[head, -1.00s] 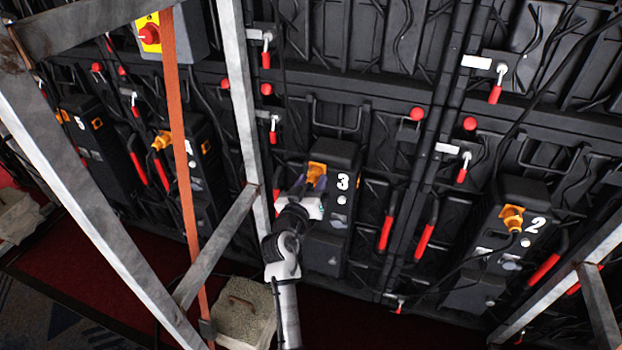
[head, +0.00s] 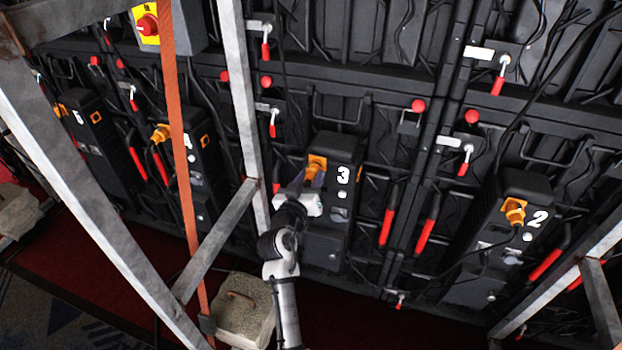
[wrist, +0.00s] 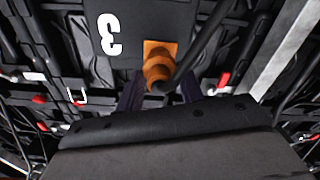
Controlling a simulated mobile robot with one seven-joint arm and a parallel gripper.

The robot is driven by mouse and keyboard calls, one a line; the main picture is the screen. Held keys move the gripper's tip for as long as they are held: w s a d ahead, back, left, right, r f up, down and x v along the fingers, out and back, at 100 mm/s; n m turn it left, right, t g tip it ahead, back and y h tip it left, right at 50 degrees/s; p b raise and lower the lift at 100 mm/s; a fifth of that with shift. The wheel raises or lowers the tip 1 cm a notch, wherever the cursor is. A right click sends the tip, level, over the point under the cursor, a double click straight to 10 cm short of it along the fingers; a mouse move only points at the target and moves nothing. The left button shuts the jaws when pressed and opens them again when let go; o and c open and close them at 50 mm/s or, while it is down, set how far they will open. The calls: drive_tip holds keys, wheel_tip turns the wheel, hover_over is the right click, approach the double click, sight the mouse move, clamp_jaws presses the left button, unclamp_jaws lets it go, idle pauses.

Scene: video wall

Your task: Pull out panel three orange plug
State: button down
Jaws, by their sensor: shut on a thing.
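The orange plug (head: 316,166) sits at the upper left of the black box marked 3 (head: 334,239), in the middle of the head view. In the wrist view the orange plug (wrist: 157,69) shows below the upside-down 3, with a black cable bending away to the right. My gripper (head: 309,182) is at the plug from below, its dark fingers on either side of it, and it is shut on the plug. The wrist view shows the gripper fingers (wrist: 158,88) beside the plug's lower end, partly hidden by the gripper body. I cannot tell whether the plug is fully seated.
A metal upright (head: 243,95) and an orange strap (head: 180,150) stand left of my arm. Another frame bar (head: 560,285) is at the right. Panel 2 has its own orange plug (head: 513,211). A concrete block (head: 241,308) lies on the floor.

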drive_tip(key=shift+s+f, duration=0.1)
drive_tip(key=shift+s, duration=0.05)
drive_tip(key=c, duration=1.3)
unclamp_jaws()
drive_tip(key=shift+o, duration=0.2)
drive_tip(key=shift+s, duration=0.1)
drive_tip(key=b+v, duration=0.3)
drive_tip(key=v, duration=1.1)
drive_tip(key=shift+b, duration=0.35)
